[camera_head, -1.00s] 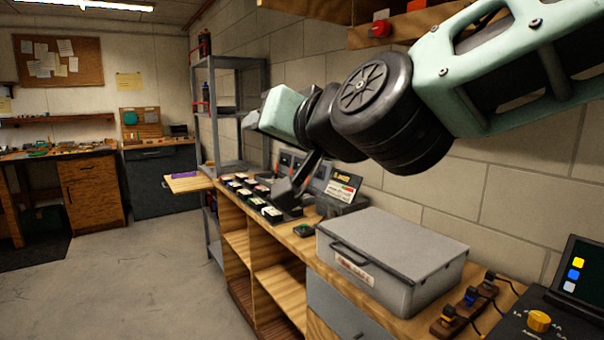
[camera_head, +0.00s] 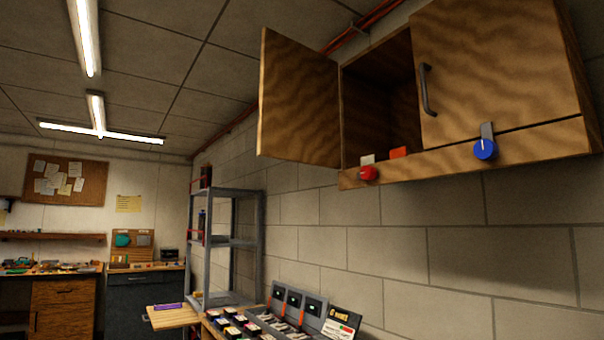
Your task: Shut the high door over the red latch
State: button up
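A wooden wall cabinet hangs high at the upper right. Its left door (camera_head: 298,100) stands wide open, swung out to the left. Behind it the dark compartment (camera_head: 375,105) shows, with a white and an orange piece at its bottom edge. The red latch (camera_head: 368,173) sits on the rail below this open compartment. The right door (camera_head: 495,65) is shut and has a dark handle. A blue latch (camera_head: 486,149) with a grey tab sits below it. My gripper and arm are outside this view.
A grey metal shelf (camera_head: 228,243) stands against the block wall at the left. The workbench below carries several small boxes (camera_head: 235,325) and grey devices. The wall beneath the cabinet is clear. A red pipe (camera_head: 350,42) runs along the ceiling edge.

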aim_at(299, 122)
jog(key=i+j+z, duration=0.1)
jog(key=z, duration=0.5)
jog(key=i+j+z, duration=0.15)
jog(key=j+z, duration=0.2)
jog(key=j, duration=0.45)
jog(key=j+z, duration=0.35)
jog(key=j, duration=0.4)
